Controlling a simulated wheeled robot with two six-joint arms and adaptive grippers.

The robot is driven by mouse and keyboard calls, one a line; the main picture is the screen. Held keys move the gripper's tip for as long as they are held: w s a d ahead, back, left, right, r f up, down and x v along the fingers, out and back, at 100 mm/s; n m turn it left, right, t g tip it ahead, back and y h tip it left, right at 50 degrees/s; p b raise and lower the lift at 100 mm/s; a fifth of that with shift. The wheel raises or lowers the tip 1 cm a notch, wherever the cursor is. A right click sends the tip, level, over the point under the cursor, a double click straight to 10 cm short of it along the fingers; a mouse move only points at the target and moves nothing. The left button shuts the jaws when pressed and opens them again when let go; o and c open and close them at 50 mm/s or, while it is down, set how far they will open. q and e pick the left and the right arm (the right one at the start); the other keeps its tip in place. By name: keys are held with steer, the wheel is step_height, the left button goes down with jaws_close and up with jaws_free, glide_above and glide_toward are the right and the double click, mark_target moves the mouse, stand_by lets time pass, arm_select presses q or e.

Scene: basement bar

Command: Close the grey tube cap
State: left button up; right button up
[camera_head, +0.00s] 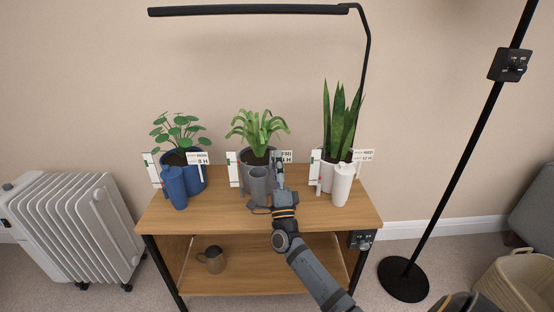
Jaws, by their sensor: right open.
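The grey tube (259,186) stands upright on the table top, in front of the middle plant's grey pot. Its upper end looks open, with a round rim. I cannot make out its cap clearly; the gripper overlaps that area. My right gripper (270,192) is open, just right of and in front of the grey tube, with a finger reaching up beside the tube's right side. I cannot tell whether it touches the tube. My left gripper is not in view.
A blue tube (174,188) and a white tube (342,184) stand before potted plants on the wooden table (220,215). Small cards stand by the pots. A black lamp (250,10) arches above. A mug (212,260) sits on the lower shelf. The table's front left is clear.

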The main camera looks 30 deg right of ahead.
steer(key=shift+w+d+r, duration=0.25)
steer(key=shift+w+r, duration=0.15)
steer(key=shift+w, duration=0.05)
steer(key=shift+c, duration=0.3)
jaws_close()
